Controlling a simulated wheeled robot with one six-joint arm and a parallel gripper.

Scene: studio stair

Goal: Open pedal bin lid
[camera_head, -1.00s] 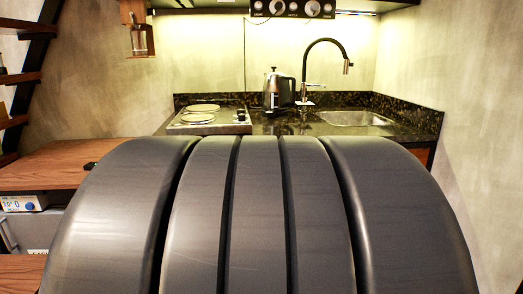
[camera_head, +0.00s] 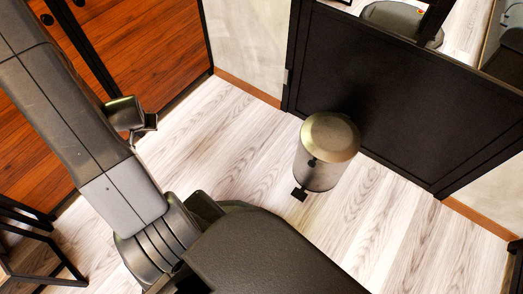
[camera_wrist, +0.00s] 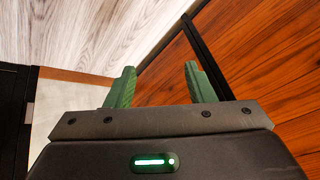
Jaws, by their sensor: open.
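A metallic pedal bin (camera_head: 318,172) stands upright on the floor in the middle of the head view, close in front of a black panel. Its round, brassy lid (camera_head: 329,136) is down on the body. A small black pedal (camera_head: 299,195) sticks out at its base, toward the lower left. My gripper (camera_wrist: 160,84) shows two green fingers spread apart with nothing between them in the wrist view. It faces the wooden cabinet and floor there. The bin is not in the wrist view.
The black panel (camera_head: 400,108) rises behind the bin. Wooden cabinet fronts (camera_head: 145,45) stand at the upper left. A dark-framed piece of furniture (camera_head: 35,240) is at the lower left. Pale wood floor (camera_head: 225,130) is clear between the cabinet and the bin.

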